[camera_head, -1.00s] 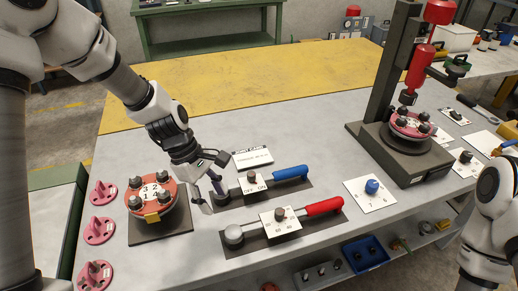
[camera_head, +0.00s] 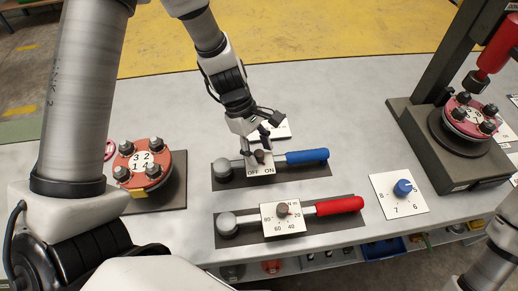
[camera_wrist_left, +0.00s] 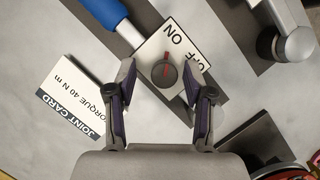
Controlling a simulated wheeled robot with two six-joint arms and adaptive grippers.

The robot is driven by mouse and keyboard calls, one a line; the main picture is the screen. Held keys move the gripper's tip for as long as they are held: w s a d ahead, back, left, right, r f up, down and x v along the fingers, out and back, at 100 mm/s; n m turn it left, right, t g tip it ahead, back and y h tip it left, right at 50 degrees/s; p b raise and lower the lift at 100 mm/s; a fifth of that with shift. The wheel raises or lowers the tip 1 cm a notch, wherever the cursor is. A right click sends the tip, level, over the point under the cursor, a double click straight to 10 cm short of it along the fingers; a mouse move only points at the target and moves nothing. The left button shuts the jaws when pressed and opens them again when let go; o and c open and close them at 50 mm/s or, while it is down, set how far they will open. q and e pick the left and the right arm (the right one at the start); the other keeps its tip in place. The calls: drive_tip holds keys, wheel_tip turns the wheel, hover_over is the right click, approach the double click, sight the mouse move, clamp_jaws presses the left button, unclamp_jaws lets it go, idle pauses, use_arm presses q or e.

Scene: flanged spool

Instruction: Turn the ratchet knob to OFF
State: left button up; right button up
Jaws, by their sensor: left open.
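The ratchet knob is a small dark round knob (camera_wrist_left: 164,74) with a red pointer line, on a white plate (camera_wrist_left: 156,50) marked OFF and ON. The pointer lies roughly toward the lettered side; I cannot tell which mark it indicates. The plate sits on the blue-handled ratchet wrench (camera_head: 307,156), which lies on a dark mat. My left gripper (camera_head: 257,150) is over the knob; in the left wrist view its open fingers (camera_wrist_left: 160,92) stand either side of and just short of the knob, apart from it. My right gripper is out of view.
A red-handled wrench (camera_head: 340,206) with a numbered dial lies in front. A blue knob on a white card (camera_head: 392,208) is at the right. A red flanged spool (camera_head: 140,172) stands left, another (camera_head: 470,127) under a press. The joint card (camera_wrist_left: 74,96) lies close by.

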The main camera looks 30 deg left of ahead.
use_arm(q)
drive_tip(key=shift+s+r, duration=0.15)
drive_tip(key=shift+s, duration=0.2)
clamp_jaws()
drive_tip(key=shift+m+p, duration=0.3)
drive_tip(key=shift+r+m+g+p, duration=0.15)
drive_tip(key=shift+m+g+p, duration=0.4)
drive_tip(key=shift+m, duration=0.35)
drive_tip(key=m+g+y+p, duration=0.1)
drive_tip(key=m+p, duration=0.1)
drive_tip(key=m, duration=0.3)
drive_tip(key=m+g+y+p, duration=0.1)
drive_tip(key=m, duration=0.2)
drive_tip(key=shift+w+d, duration=0.1)
drive_tip(key=shift+w, duration=0.1)
drive_tip(key=shift+m+g+y+p, duration=0.35)
drive_tip(key=shift+m+y+p, duration=0.35)
drive_tip(key=shift+m, duration=1.1)
drive_tip(key=shift+f, duration=0.2)
